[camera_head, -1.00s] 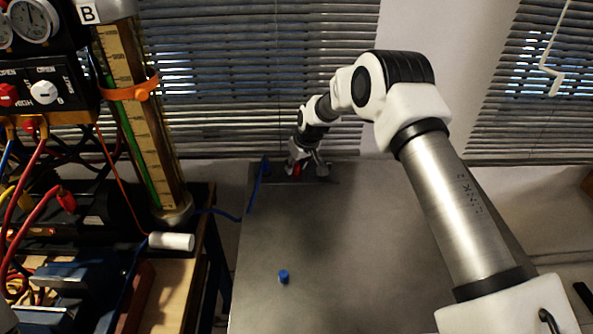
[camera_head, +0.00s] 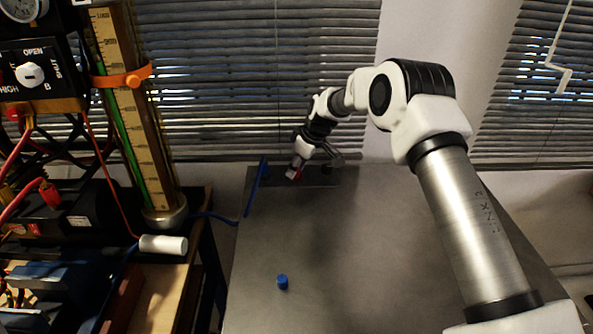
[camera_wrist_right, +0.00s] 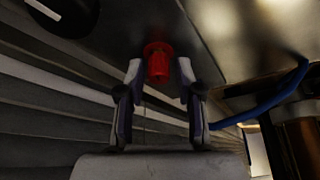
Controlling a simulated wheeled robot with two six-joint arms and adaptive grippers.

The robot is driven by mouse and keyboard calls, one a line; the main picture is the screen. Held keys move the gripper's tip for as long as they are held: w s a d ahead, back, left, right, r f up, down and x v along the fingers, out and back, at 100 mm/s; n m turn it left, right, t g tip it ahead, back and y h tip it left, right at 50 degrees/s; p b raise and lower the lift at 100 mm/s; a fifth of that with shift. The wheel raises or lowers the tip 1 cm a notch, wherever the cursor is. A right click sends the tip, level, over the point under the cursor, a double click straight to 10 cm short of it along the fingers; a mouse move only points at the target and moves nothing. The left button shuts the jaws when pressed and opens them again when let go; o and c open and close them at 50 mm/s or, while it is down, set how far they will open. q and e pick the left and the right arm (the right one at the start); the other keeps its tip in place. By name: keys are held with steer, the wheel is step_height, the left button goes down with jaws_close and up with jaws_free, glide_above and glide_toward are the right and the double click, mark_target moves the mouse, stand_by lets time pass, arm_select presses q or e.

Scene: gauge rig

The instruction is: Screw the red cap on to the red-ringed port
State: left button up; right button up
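A red cap (camera_wrist_right: 158,67) shows in the right wrist view, with a wider red ring (camera_wrist_right: 157,46) behind it against a grey metal surface. The cap appears seated at the ring; how far it is threaded cannot be told. My right gripper (camera_wrist_right: 160,70) is open, one finger on each side of the cap with visible gaps. In the head view, my right gripper (camera_head: 315,167) is at the far edge of the grey table, with a bit of red beside a finger. My left gripper is not in view.
Blinds hang behind the table.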

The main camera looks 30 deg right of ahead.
jaws_close()
steer(key=shift+s, duration=0.1)
steer(key=shift+r+m+p, duration=0.1)
steer(key=shift+m+p, duration=0.3)
steer(key=shift+p, duration=0.15)
steer(key=shift+s+m+h+p, duration=0.1)
steer(key=shift+m+h+p, duration=0.5)
steer(key=shift+m+p, duration=1.05)
steer(key=shift+a+f+m+h+p, duration=0.1)
steer(key=shift+f+m+h+p, duration=0.25)
steer(key=shift+p, duration=1.25)
